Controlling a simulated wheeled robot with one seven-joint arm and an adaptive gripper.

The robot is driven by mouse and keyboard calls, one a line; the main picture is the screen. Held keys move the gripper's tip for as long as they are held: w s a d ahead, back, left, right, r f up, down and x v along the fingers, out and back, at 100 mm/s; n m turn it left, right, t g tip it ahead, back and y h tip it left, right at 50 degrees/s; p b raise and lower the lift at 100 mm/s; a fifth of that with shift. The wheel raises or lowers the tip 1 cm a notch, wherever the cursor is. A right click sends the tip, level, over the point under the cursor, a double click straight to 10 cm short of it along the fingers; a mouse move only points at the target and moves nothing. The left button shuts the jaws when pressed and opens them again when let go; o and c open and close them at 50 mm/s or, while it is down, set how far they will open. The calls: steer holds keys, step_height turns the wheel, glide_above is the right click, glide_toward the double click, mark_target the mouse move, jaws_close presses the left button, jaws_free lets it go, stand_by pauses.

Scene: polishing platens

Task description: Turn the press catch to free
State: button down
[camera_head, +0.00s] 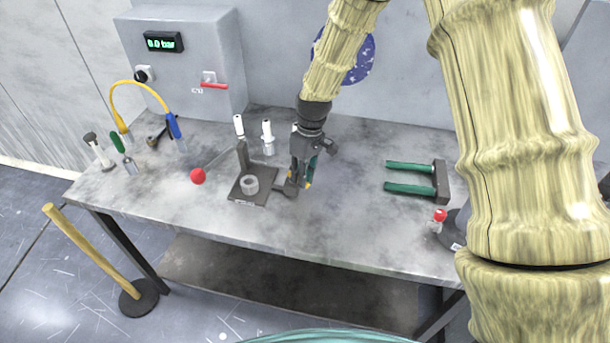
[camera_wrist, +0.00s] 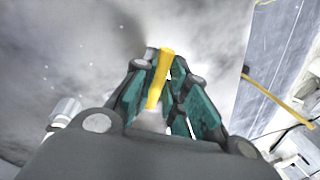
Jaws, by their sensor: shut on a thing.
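My gripper (camera_head: 301,180) points down just right of the press. In the wrist view, my gripper's green-padded fingers (camera_wrist: 160,82) are shut on a yellow bar (camera_wrist: 161,72), which appears to be the press catch. A small yellow bit shows by the fingers in the head view. The fingers hide most of it, and I cannot tell its turn position.
A grey cabinet (camera_head: 185,60) with a "0.0 bar" display stands at the back left. White-topped bottles (camera_head: 268,138) stand behind the press. A green-handled tool (camera_head: 410,189) lies to the right, near a red-capped item (camera_head: 439,220). The bench front (camera_head: 320,236) is clear.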

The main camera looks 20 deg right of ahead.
steer(key=c, duration=1.4)
jaws_free()
steer(key=shift+d, duration=0.1)
steer(key=shift+c, duration=0.2)
steer(key=shift+r, duration=0.25)
step_height(320, 180, up, 11)
steer(key=w+d, duration=0.1)
steer(key=d, duration=0.1)
steer(key=shift+r, duration=0.15)
steer(key=shift+w, duration=0.1)
